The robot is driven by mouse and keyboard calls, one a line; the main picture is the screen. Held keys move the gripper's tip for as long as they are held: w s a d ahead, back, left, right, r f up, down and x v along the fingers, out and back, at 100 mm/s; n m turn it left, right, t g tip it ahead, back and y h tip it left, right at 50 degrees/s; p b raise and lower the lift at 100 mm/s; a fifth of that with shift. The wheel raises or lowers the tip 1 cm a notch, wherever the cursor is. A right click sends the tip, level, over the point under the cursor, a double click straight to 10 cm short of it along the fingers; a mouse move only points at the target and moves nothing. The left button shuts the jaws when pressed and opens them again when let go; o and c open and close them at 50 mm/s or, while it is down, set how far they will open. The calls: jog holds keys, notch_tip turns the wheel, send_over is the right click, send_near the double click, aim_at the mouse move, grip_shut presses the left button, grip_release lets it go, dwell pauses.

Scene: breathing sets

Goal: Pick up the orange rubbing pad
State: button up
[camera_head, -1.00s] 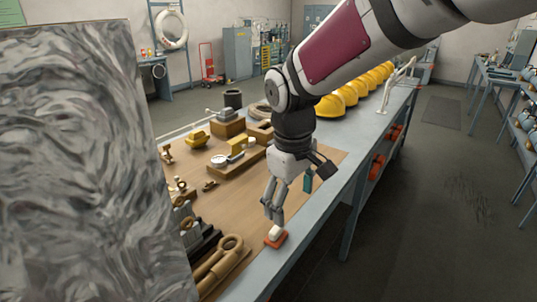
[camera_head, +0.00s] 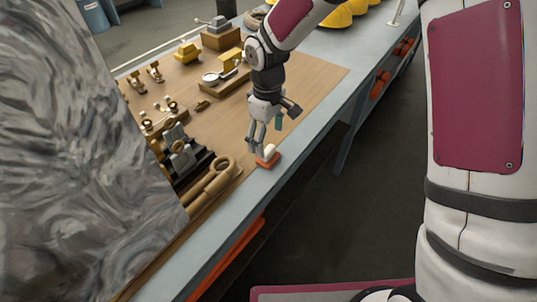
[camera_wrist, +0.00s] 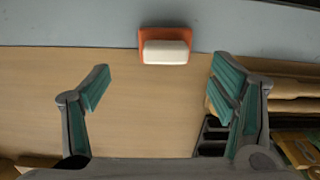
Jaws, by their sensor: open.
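The orange rubbing pad (camera_head: 271,162) lies at the edge of the wooden board, partly on the grey bench rim, with a white block-shaped top. In the wrist view the pad (camera_wrist: 148,36) shows its orange base behind the white top, ahead of the fingers and between their lines. My gripper (camera_head: 258,150) points down just beside the pad in the head view. In the wrist view my gripper (camera_wrist: 158,88) is open, with its teal-padded fingers wide apart and only bare board between them. I cannot tell whether a fingertip touches the pad.
A brown ring-ended tool (camera_head: 208,184) and a black fixture (camera_head: 183,155) lie left of the pad. A grey marbled panel (camera_head: 75,170) stands at the left. Yellow helmets (camera_head: 336,17) sit at the back. Bare board (camera_head: 315,85) lies right of my gripper.

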aim_at(268, 150)
jog(key=f, duration=0.2)
jog(key=s+f+p, duration=0.1)
jog(key=f, duration=0.2)
jog(key=shift+p, duration=0.3)
jog(key=shift+f, duration=0.3)
jog(key=shift+w, duration=0.1)
jog(key=shift+c, duration=0.5)
jog(key=c, duration=1.1)
